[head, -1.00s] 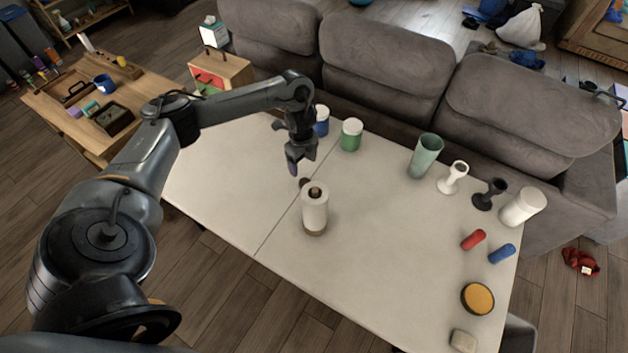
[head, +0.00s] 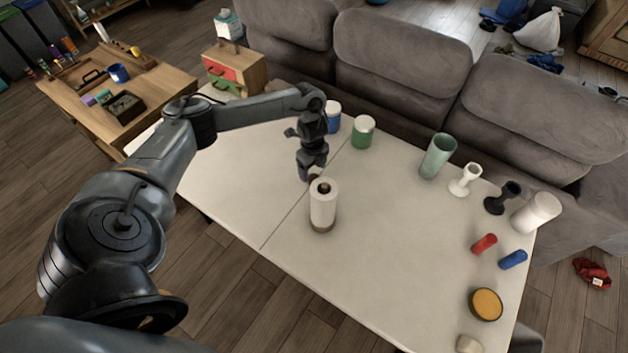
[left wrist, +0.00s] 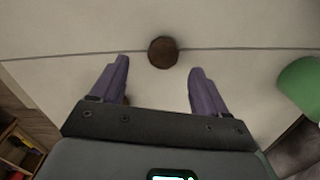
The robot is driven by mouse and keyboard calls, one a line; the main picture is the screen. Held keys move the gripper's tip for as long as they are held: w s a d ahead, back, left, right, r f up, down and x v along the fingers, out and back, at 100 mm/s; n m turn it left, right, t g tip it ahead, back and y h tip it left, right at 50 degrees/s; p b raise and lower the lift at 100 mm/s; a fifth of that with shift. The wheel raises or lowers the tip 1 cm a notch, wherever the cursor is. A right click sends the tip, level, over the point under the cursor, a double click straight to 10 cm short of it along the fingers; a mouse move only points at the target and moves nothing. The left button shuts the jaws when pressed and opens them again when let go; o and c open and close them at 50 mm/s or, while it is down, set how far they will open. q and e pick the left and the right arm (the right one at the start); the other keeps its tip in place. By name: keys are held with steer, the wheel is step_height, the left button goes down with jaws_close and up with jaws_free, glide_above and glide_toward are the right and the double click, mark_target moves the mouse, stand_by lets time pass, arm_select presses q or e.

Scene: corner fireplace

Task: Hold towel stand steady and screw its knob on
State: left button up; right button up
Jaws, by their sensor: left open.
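The towel stand (head: 322,209) stands upright on the white table, with a white paper roll on it, a brown base and a brown post end at the top. A small round brown knob (left wrist: 163,52) lies on the tabletop. In the head view the knob (head: 314,177) shows just behind the stand, partly hidden by it. My left gripper (head: 306,173) points down just behind the stand, close to the knob. In the left wrist view its two purple fingers are spread and empty, with the knob ahead between them. My right gripper is not in view.
A green-sided jar (head: 363,132) and a blue jar (head: 333,117) stand at the table's back edge. A green cup (head: 437,156), white and black holders, a white cylinder (head: 536,213), red and blue cylinders (head: 512,259) and a yellow disc (head: 486,304) are on the right. The table's middle is clear.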

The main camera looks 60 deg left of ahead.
mark_target(314, 178)
arm_select(q)
steer(key=shift+w+d+f+b, duration=0.15)
steer(key=shift+f+b, duration=0.2)
steer(key=shift+f, duration=0.95)
steer(key=shift+w+a+f+b, duration=0.1)
steer(key=shift+f+b, duration=0.2)
steer(key=shift+f, duration=0.95)
steer(key=c, duration=1.1)
